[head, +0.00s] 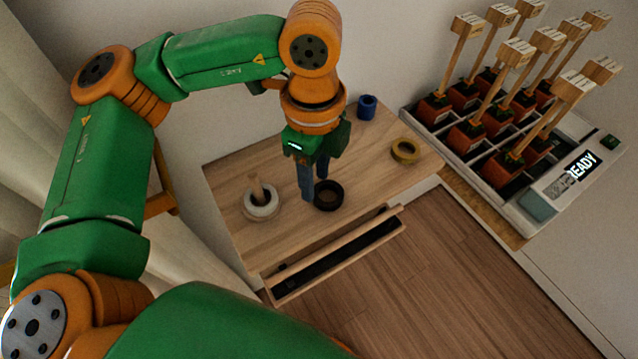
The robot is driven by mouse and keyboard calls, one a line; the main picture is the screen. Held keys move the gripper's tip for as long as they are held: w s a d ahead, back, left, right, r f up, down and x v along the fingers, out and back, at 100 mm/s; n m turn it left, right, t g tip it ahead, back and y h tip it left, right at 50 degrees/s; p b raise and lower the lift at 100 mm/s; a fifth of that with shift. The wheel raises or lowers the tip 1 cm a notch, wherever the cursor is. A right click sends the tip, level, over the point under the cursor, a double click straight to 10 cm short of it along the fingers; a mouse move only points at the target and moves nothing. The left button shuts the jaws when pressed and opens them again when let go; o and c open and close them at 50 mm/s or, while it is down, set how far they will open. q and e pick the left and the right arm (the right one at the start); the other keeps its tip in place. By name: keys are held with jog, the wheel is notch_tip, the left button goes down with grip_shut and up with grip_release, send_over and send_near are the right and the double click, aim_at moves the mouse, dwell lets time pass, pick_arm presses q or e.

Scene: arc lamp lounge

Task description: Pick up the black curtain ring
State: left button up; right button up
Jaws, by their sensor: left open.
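The black curtain ring (328,196) lies flat on the small wooden table (225,190), near the table's middle. My left gripper (314,180) points down right above or at the ring. Its jaws are open, with one finger at the ring's left side and the other behind it, partly overlapping the ring's far edge in the picture. I cannot tell whether either finger touches the ring. The ring does not look lifted. My right gripper is not in view.
A whitish ring-shaped holder with a wooden peg (261,200) stands left on the table. A mustard ring (405,150) and a blue spool-like piece (367,107) lie right and behind. A narrow open drawer (335,257) juts out in front. A planter tray (543,215) with wooden markers stands at right.

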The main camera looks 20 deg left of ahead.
aim_at(320, 202)
pick_arm(q)
jog(key=f, duration=0.2)
jog(key=d+f+p, duration=0.1)
jog(key=f, duration=0.1)
jog(key=shift+f, duration=0.25)
jog(key=shift+a+f, duration=0.15)
jog(key=shift+f, duration=0.2)
grip_shut()
jog(key=shift+r, duration=0.1)
